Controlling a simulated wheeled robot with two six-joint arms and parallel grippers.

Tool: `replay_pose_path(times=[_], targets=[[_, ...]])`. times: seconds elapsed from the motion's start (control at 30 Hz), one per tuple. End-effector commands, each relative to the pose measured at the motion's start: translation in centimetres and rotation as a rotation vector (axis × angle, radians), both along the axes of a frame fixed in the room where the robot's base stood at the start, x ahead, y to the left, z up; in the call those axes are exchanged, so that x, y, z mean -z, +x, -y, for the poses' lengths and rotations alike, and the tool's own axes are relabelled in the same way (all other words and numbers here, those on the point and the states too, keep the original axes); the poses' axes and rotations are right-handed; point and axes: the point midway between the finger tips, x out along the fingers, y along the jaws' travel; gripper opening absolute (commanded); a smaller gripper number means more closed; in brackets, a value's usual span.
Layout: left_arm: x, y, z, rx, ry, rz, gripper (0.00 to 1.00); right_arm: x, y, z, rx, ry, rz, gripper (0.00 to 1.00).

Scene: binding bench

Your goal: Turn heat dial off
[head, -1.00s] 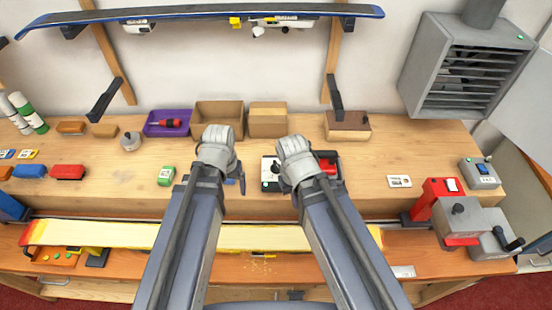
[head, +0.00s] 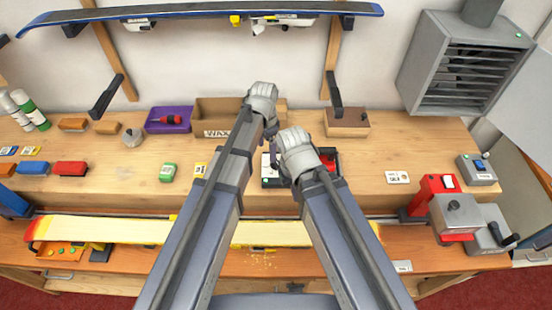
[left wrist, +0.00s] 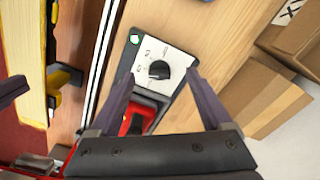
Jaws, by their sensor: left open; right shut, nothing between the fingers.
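The heat dial is a black knob (left wrist: 159,70) on the white face of a dark control unit (left wrist: 172,56). A green light (left wrist: 135,39) shows at the unit's corner. In the head view the unit (head: 267,172) is partly covered by my arms. My left gripper (head: 262,95) is open above it; in the left wrist view its fingertips (left wrist: 159,80) are spread to both sides of the knob, apparently not touching it. I cannot read which mark the knob points at. My right gripper (head: 294,148) is shut and empty, close by on the right.
A red tool (head: 328,160) rests on the unit beside the dial. A cardboard wax box (head: 216,132) and a purple tray (head: 155,127) stand behind. A ski (head: 110,231) lies along the front. A red machine (head: 436,190) stands at right. The bench between is mostly clear.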

Motion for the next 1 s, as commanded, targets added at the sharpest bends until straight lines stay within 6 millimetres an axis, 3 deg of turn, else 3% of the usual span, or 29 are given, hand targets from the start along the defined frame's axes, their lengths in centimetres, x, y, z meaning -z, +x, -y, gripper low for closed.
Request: replay_pose_path(times=[0.03, 0.2, 0.57, 1.0], targets=[[0.0, 1.0, 1.3, 0.063, 0.002, -0.004, 0.82, 0.0, 0.0, 0.0, 0.000, 0.000, 0.000, 0.00], [0.0, 1.6, 3.0, 0.181, 0.004, -0.011, 0.82, 0.0, 0.0, 0.0, 0.000, 0.000, 0.000, 0.00], [0.8, 1.5, 3.1, 0.191, 0.004, -0.011, 0.82, 0.8, 0.0, 0.0, -0.001, 0.000, 0.000, 0.00], [5.8, 1.5, 3.1, 0.189, 0.004, -0.011, 0.82, 5.8, 0.0, 0.0, -0.006, -0.001, 0.000, 0.00]])
